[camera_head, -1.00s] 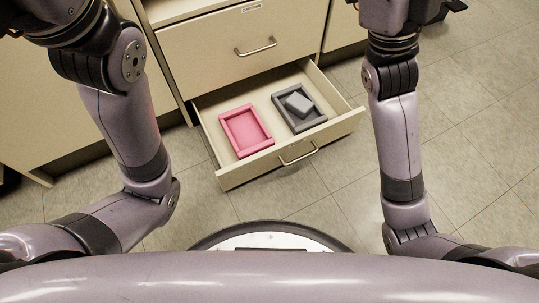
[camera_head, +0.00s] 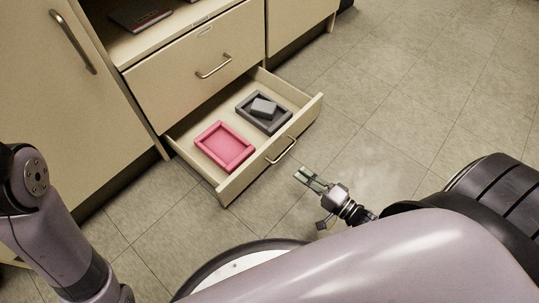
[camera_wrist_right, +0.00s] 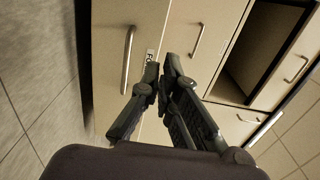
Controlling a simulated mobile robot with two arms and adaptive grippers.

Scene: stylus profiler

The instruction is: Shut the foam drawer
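The foam drawer (camera_head: 229,188) is the lowest drawer of the beige cabinet and is pulled out, with its bar handle (camera_head: 281,150) on the front. In the drawer lie a pink foam tray (camera_head: 247,158) and a dark grey tray (camera_head: 285,122) with a grey block (camera_head: 263,107). My right gripper (camera_head: 299,174) is in front of the drawer, just right of its handle and apart from it. Its fingers have a gap, with nothing between them. In the right wrist view, the fingertips (camera_wrist_right: 162,68) point towards a drawer front with a handle (camera_wrist_right: 128,60) and a partly readable label. My left gripper is out of view.
A closed drawer (camera_head: 170,93) with a handle is above the open one. An open shelf holding a dark book (camera_head: 140,14) is above that. A cabinet door (camera_head: 65,110) stands at the left. The tiled floor (camera_head: 420,110) to the right is clear.

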